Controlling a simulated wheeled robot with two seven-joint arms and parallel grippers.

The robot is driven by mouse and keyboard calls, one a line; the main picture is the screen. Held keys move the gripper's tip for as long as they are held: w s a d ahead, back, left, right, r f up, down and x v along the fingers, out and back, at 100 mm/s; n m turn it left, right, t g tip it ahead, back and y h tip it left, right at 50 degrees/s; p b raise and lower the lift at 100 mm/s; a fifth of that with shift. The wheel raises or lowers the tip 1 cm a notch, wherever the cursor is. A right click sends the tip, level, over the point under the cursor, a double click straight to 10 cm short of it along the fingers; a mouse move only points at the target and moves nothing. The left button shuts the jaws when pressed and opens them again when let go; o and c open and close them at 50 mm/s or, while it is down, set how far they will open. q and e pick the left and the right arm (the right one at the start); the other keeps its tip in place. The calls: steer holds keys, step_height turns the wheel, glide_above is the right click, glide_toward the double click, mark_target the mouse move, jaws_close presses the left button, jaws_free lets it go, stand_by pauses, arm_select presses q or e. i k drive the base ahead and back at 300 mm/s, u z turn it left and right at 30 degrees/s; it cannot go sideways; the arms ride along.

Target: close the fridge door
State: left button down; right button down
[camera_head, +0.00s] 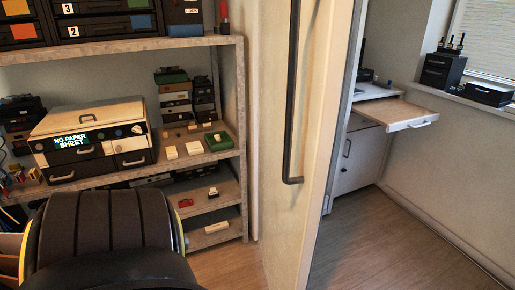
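A tall cream door panel (313,130) stands upright in the middle of the head view, seen at a steep angle. I take it to be the fridge door. A long dark vertical bar handle (291,100) is on its face, with its lower end bent toward the panel. The door's top and bottom are cut off by the picture. No fridge interior shows, and how far the door stands open cannot be told. Neither of my grippers is in view, and nothing is seen touching the door or handle.
Left of the door stands a shelf unit (240,120) with a white machine (90,138) reading "NO PAPER SHEET" and several small boxes. A large black ridged shape, probably mine, fills the lower left. Right of the door are a white cabinet (357,160), a pulled-out drawer (395,113) and bare wooden floor (385,240).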

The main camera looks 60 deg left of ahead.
mark_target(304, 46)
steer(key=u, duration=1.75)
